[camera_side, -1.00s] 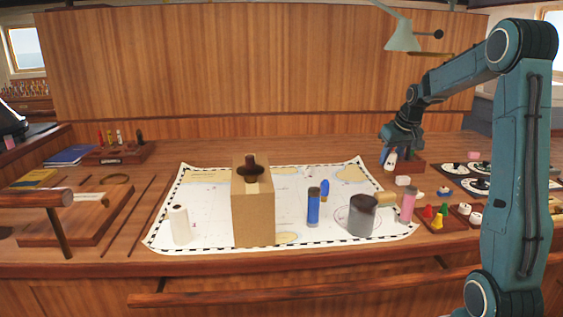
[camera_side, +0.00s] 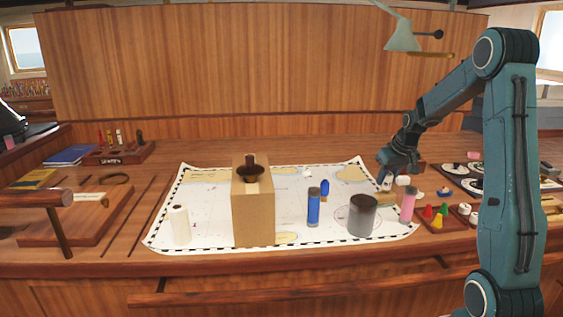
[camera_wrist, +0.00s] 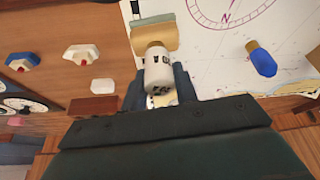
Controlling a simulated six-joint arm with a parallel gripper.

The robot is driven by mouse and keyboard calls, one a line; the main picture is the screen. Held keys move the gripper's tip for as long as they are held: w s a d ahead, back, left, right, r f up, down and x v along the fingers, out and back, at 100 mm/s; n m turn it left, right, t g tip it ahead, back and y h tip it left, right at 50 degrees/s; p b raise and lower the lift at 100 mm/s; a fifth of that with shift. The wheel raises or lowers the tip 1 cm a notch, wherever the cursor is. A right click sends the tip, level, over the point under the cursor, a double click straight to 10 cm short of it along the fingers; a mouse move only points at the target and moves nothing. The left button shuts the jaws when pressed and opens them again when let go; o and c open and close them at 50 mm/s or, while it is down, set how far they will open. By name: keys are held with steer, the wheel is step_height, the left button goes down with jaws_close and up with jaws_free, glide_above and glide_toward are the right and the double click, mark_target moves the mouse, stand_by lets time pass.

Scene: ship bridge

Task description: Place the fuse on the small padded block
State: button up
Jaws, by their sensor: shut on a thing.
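The fuse (camera_wrist: 158,72) is a white cylinder with dark print and a copper-coloured end cap. My gripper (camera_wrist: 158,95) is shut on it in the wrist view. In the side view my gripper (camera_side: 387,178) is low at the right of the chart, and the fuse (camera_side: 387,184) shows as a small pale piece under it. The small padded block (camera_wrist: 153,36) is tan with an olive-green part, just beyond the fuse's cap. In the side view the block (camera_side: 386,198) is partly hidden behind the grey mug. I cannot tell whether fuse and block touch.
A grey mug (camera_side: 362,215), a pink cylinder (camera_side: 407,205) and a blue cylinder (camera_side: 313,206) stand near the block. A blue oval piece (camera_wrist: 262,58) lies on the chart (camera_side: 205,200). A tall cardboard box (camera_side: 253,215) stands left. A small white block (camera_wrist: 102,86) is close by.

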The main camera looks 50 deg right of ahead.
steer(key=shift+f, duration=0.1)
steer(key=o, duration=1)
steer(key=v, duration=1.2)
steer(key=shift+d, duration=0.1)
steer(key=shift+w, duration=0.1)
